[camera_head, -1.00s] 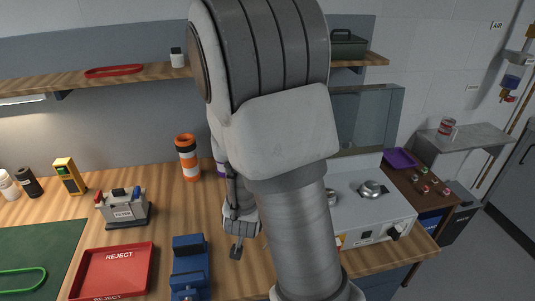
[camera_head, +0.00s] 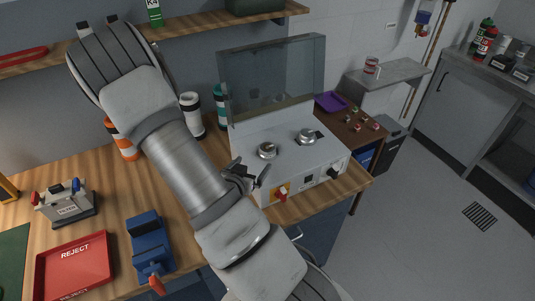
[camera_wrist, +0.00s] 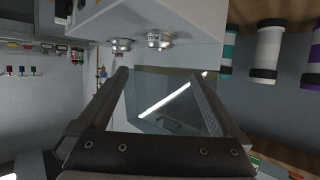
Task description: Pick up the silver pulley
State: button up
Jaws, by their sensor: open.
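Two round silver pieces sit on top of the white machine (camera_head: 290,153). The nearer left silver piece (camera_head: 267,150) is a low disc, and the right silver piece (camera_head: 306,137) stands a little farther back. Both also show in the wrist view, as a left silver disc (camera_wrist: 120,44) and a right silver disc (camera_wrist: 159,40) on the machine's face. I cannot tell for sure which is the silver pulley. My gripper (camera_head: 250,173) is open and empty, near the machine's front left, apart from both discs. Its open fingers (camera_wrist: 160,78) show in the wrist view with nothing between them.
A clear upright panel (camera_head: 272,75) stands behind the machine. Striped tubes, such as the white one (camera_head: 192,114), stand to its left. A blue vise (camera_head: 150,245) and red reject tray (camera_head: 75,262) lie left on the bench. A purple tray (camera_head: 330,102) is at right.

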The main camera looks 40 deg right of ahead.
aim_at(266, 151)
jog(key=shift+w+d+f+b, duration=0.15)
jog(key=shift+f+b, duration=0.2)
jog(key=shift+b, duration=0.55)
jog(key=b, duration=0.2)
jog(key=shift+w+d+b, duration=0.15)
jog(key=shift+d+b, duration=0.1)
jog(key=shift+b, duration=0.1)
jog(key=shift+f+b, duration=0.1)
jog(key=shift+b, duration=0.4)
jog(key=b, duration=0.4)
jog(key=shift+d+f, duration=0.2)
jog(key=shift+d, duration=0.2)
jog(key=shift+w+d+f+b, duration=0.15)
jog(key=shift+d+b, duration=0.2)
jog(key=shift+b, duration=0.35)
jog(key=b+x, duration=0.2)
jog(key=x, duration=0.4)
jog(key=shift+w+d, duration=0.15)
jog(key=b+x, duration=0.1)
jog(key=x, duration=0.3)
jog(key=shift+f+b, duration=0.3)
jog(key=shift+b, duration=0.1)
jog(key=shift+w+d+f, duration=0.15)
jog(key=shift+w+d, duration=0.15)
jog(key=shift+d, duration=0.1)
grip_shut()
